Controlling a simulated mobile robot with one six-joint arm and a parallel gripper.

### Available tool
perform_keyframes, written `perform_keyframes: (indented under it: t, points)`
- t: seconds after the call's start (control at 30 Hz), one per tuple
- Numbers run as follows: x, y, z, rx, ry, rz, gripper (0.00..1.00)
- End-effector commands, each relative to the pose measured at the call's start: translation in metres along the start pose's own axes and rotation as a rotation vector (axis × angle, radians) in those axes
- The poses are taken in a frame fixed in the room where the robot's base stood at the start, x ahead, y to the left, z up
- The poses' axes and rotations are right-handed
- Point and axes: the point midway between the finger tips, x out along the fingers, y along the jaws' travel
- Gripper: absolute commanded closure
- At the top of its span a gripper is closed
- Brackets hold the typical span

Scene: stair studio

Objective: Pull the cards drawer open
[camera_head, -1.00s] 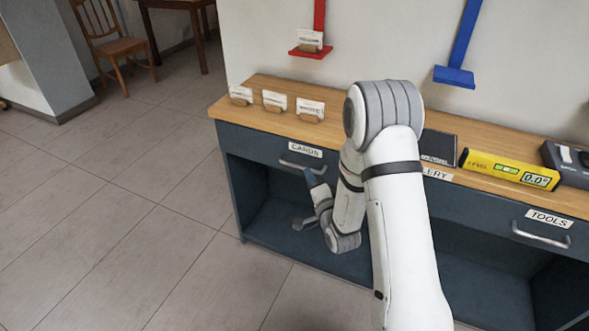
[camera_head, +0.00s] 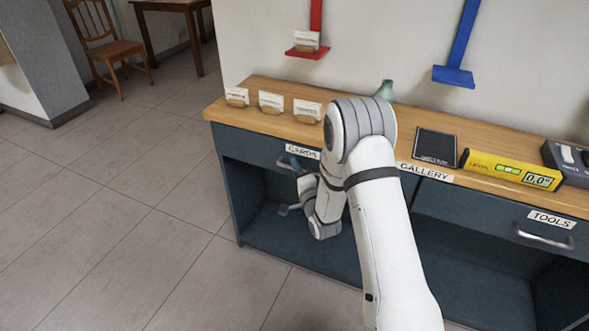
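The cards drawer (camera_head: 248,150) is a dark blue-grey front under the wooden top at the cabinet's left end, with a "CARDS" label (camera_head: 302,151) on its upper edge. It looks flush with the cabinet. Its metal handle (camera_head: 281,164) is partly hidden behind my gripper (camera_head: 289,163), which is at the handle in this view. The fingers are small and seen from behind, so I cannot tell whether they are around the handle or only beside it, or whether they are open.
Several card holders (camera_head: 271,103) stand on the wooden top (camera_head: 218,108). A green vase (camera_head: 385,90), a dark tablet (camera_head: 435,146) and a yellow level (camera_head: 510,170) are farther right. A tools drawer handle (camera_head: 545,237) shows at right. The tiled floor (camera_head: 110,220) to the left is clear.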

Motion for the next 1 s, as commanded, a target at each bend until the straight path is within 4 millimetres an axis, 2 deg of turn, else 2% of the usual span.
perform_keyframes:
  t: [0.17, 0.4, 1.0]
  points:
    - [-0.0002, 0.0001, 0.0004, 0.0, 0.0, 0.0, 0.82]
    - [-0.0003, 0.0001, 0.0008, 0.0, -0.001, 0.0, 1.0]
    - [0.0004, 0.0019, 0.0049, 0.0, -0.003, 0.002, 1.0]
